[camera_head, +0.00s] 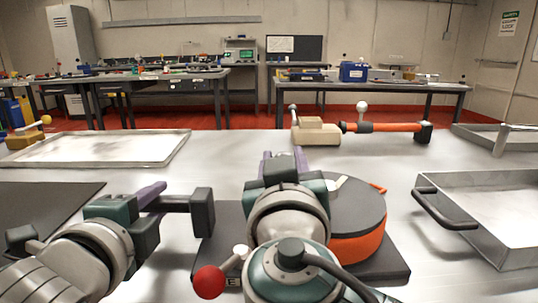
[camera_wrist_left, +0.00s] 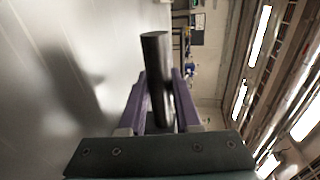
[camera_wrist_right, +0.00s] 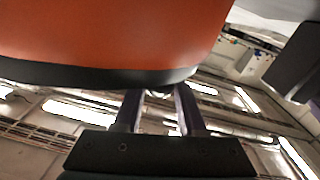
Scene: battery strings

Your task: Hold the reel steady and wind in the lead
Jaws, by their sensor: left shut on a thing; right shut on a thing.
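The reel (camera_head: 362,222) is an orange drum with a dark grey top, on a dark base plate (camera_head: 396,268). My left gripper (camera_head: 160,197) is shut on a dark bar with a block (camera_head: 203,212) at its end, left of the drum. The bar (camera_wrist_left: 155,65) stands between the purple fingers in the left wrist view. My right gripper (camera_head: 284,160) reaches across the reel's left side; the drum (camera_wrist_right: 110,35) fills the top of the right wrist view. Its fingertips pass behind the drum's black rim, so what it grips is hidden. I cannot make out the lead.
A red-knobbed lever (camera_head: 209,282) stands at the front. A metal tray (camera_head: 480,180) with a black handle is to the right, another tray (camera_head: 110,148) at back left. A beige block (camera_head: 316,134) and an orange-handled tool (camera_head: 385,127) lie behind the reel.

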